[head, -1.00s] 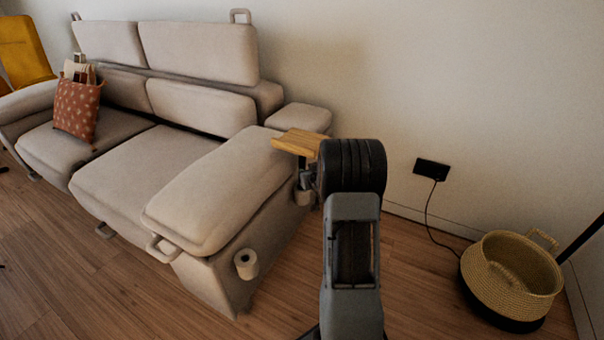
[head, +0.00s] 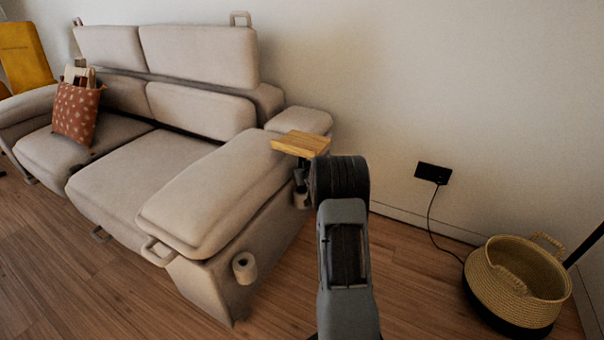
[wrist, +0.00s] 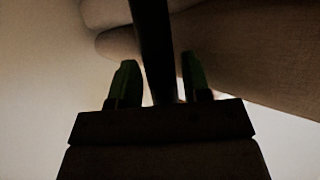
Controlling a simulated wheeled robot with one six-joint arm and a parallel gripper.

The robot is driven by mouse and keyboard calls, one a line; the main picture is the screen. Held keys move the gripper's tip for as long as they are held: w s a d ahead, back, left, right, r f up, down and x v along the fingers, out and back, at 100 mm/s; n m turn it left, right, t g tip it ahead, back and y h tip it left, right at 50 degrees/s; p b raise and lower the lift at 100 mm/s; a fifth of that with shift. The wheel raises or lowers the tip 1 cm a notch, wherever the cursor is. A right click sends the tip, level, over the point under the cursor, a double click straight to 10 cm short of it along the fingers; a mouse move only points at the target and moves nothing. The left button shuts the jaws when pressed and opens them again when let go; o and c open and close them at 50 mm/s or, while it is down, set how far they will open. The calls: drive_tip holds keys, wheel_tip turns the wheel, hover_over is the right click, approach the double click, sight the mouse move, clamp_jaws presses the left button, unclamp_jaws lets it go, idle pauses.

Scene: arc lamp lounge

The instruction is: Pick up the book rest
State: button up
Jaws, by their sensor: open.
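What looks like the book rest (head: 301,143) has a flat wooden top on a dark post beside the far right end of the sofa. In the wrist view, a dark upright post (wrist: 152,40), apparently its stem, stands between the two fingers of my gripper (wrist: 160,75). The fingers are open with a gap on each side of the post, and I see no clear contact. In the head view my own arm hides the gripper and part of the post.
A woven basket (head: 515,285) stands on the floor at right, near a wall socket (head: 433,173) with a cord. Wooden floor between is clear.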

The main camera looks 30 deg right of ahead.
clamp_jaws()
drive_tip(key=shift+r, duration=0.1)
idle(0.4)
